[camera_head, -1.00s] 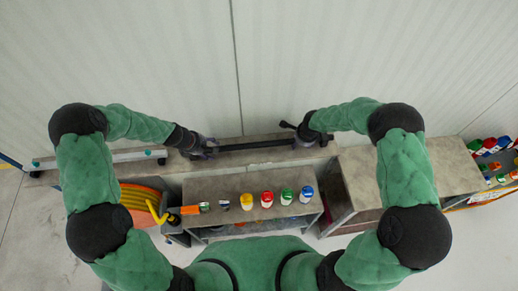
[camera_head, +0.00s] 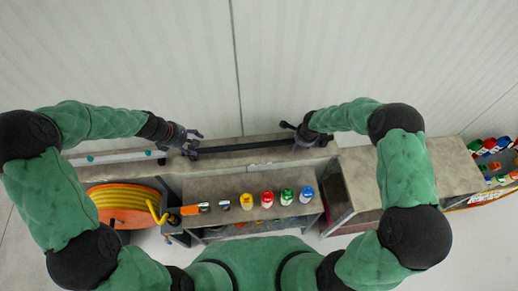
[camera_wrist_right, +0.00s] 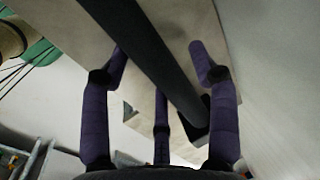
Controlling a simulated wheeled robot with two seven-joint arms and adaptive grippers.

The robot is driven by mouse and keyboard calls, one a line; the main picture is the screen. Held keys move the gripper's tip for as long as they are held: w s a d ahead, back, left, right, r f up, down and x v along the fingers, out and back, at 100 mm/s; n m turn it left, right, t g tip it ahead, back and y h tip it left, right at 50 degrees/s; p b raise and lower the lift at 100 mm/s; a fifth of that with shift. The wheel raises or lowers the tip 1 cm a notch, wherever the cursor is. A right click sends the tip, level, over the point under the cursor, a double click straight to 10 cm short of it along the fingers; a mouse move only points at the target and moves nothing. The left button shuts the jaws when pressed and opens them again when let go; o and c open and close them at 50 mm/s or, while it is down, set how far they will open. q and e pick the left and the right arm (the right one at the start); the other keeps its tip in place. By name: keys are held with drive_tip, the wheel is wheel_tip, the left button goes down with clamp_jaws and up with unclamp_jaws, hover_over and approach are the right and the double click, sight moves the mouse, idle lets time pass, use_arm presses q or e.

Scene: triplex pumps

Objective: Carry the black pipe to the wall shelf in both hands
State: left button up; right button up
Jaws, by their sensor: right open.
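The black pipe (camera_head: 245,146) lies along the narrow wall shelf (camera_head: 265,157), close to the wall. In the right wrist view the pipe (camera_wrist_right: 150,60) runs diagonally between the purple fingers. My right gripper (camera_head: 303,136) is at the pipe's right end. Its fingers (camera_wrist_right: 160,75) are spread open around the pipe, with gaps showing beside it. My left gripper (camera_head: 192,143) is at the pipe's left end with its fingers spread apart, and it looks empty. Part of the pipe's right end is hidden by the right gripper in the head view.
Below the shelf, a lower bench (camera_head: 225,184) carries a row of several coloured bottles. An orange and yellow hose reel (camera_head: 125,203) stands at the left. A grey cabinet (camera_head: 350,172) is at the right, with more bottles (camera_head: 488,147) beyond. The wall is bare.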

drive_tip(key=v, duration=1.2)
drive_tip(key=shift+a+f, duration=0.1)
drive_tip(key=shift+f, duration=0.05)
